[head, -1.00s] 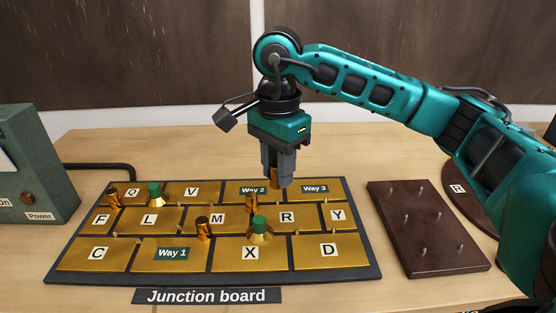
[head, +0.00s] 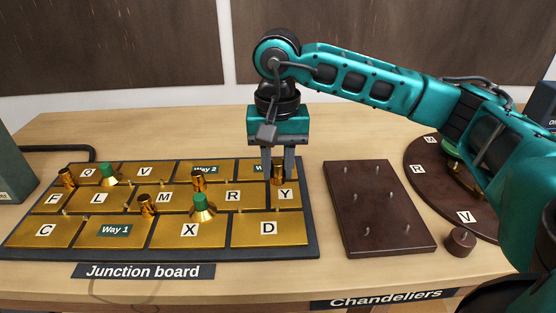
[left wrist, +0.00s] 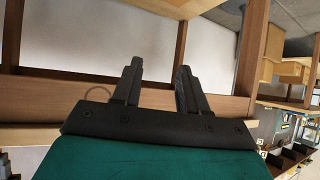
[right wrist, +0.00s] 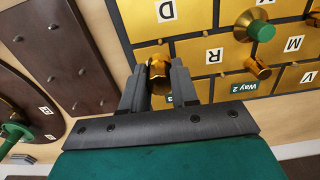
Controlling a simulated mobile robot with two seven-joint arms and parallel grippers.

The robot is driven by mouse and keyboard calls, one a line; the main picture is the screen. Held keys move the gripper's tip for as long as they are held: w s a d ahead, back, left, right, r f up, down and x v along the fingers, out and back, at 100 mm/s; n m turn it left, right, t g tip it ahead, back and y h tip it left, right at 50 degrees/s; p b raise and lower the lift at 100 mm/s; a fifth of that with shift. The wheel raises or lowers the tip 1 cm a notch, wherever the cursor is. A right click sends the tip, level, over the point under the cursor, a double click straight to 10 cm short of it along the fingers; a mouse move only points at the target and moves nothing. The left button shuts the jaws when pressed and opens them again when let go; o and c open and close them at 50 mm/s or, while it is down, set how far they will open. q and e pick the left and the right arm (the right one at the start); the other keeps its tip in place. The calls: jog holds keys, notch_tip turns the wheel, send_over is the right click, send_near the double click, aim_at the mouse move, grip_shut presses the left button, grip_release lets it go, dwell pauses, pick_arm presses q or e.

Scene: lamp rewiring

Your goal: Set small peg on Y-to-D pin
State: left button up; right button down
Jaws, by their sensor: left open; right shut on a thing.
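My right gripper (head: 278,162) is shut on a small copper-gold peg (head: 278,173) and points down at the board's right end, over the edge of the Y plate (head: 285,195). In the right wrist view the peg (right wrist: 158,70) sits upright between the fingertips (right wrist: 160,82), with the D plate (right wrist: 167,12) beyond it. The Y label is hidden there. The D plate (head: 268,229) lies just in front of Y in the head view. The pin between Y and D is too small to make out. My left gripper (left wrist: 158,82) is open and empty, away from the board.
The junction board (head: 312,235) also carries several copper pegs, one (head: 148,204) near L, and green-topped pegs, one (head: 202,207) above X. Right of it lie a brown pin block (head: 376,235), a round lettered board (head: 420,160) and a small brown cylinder (head: 460,243).

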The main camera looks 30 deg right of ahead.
aim_at(277, 206)
jog(key=shift+f+b, duration=0.5)
jog(key=shift+f, duration=0.3)
notch_tip(277, 206, down, 4)
jog(key=shift+r+b, duration=0.15)
jog(key=shift+b, duration=0.95)
jog(key=shift+f+b, duration=0.35)
jog(key=shift+f, duration=0.25)
pick_arm(q)
jog(key=f, duration=0.1)
jog(key=d+f, duration=0.1)
jog(key=shift+w+f+h, duration=0.3)
pick_arm(e)
jog(key=shift+f, duration=0.15)
pick_arm(q)
jog(key=shift+a+f+b, duration=0.1)
jog(key=shift+f+b, duration=0.5)
pick_arm(e)
jog(key=shift+f, duration=0.6)
jog(key=c, duration=0.8)
grip_release()
